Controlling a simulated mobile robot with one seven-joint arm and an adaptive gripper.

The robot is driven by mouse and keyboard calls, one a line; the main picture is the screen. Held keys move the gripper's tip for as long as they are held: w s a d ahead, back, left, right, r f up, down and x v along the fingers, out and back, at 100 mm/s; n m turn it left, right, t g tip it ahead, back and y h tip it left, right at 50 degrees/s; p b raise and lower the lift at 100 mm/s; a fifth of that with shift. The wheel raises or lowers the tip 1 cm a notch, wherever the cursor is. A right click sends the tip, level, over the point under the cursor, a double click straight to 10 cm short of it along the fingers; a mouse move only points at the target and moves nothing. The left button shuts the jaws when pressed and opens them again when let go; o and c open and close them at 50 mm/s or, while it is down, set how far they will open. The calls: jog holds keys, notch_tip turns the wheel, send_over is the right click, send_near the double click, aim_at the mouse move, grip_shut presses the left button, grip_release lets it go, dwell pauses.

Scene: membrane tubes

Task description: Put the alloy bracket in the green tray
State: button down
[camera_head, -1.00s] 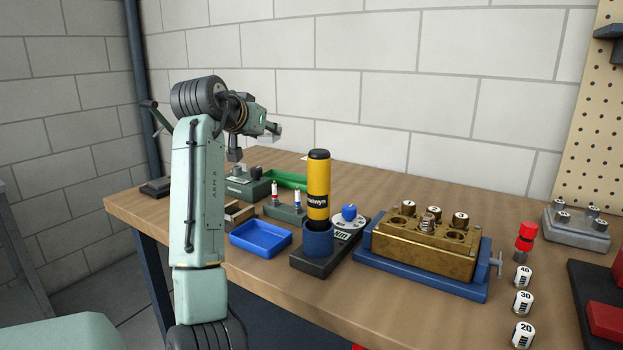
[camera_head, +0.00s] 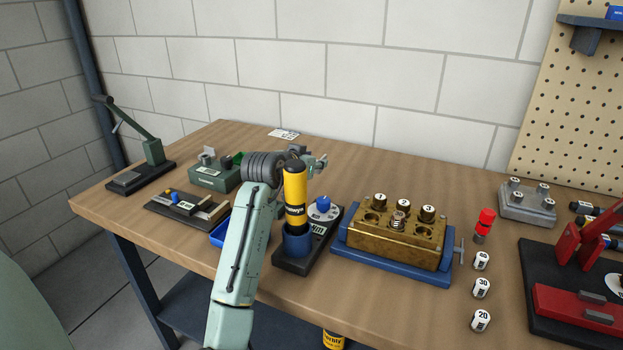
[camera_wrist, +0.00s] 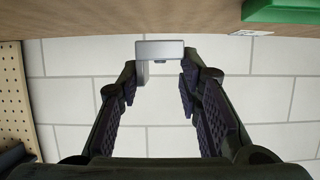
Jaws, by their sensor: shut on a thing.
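The alloy bracket (camera_wrist: 160,50) is a pale grey angled piece between my fingertips in the wrist view. My gripper (camera_wrist: 158,85) is shut on it. In the head view my gripper (camera_head: 319,163) is small, held above the back of the bench behind the yellow cylinder, and I cannot make out the bracket there. The green tray (camera_head: 238,157) is mostly hidden behind my arm, left of my gripper. A green edge, likely the tray (camera_wrist: 285,11), shows at the top right of the wrist view, apart from the bracket.
A yellow cylinder (camera_head: 295,190) stands upright in a blue holder close to my arm. A blue tray (camera_head: 218,236) is partly behind my arm. A brass block (camera_head: 395,238) on a blue base stands to the right. A lever press (camera_head: 150,160) stands at the far left.

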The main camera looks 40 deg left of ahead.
aim_at(312, 195)
jog(key=shift+f+p, duration=0.8)
jog(key=shift+f, duration=2.6)
jog(key=shift+f, duration=0.15)
jog(key=c, duration=1.2)
grip_release()
jog(key=shift+o, duration=0.2)
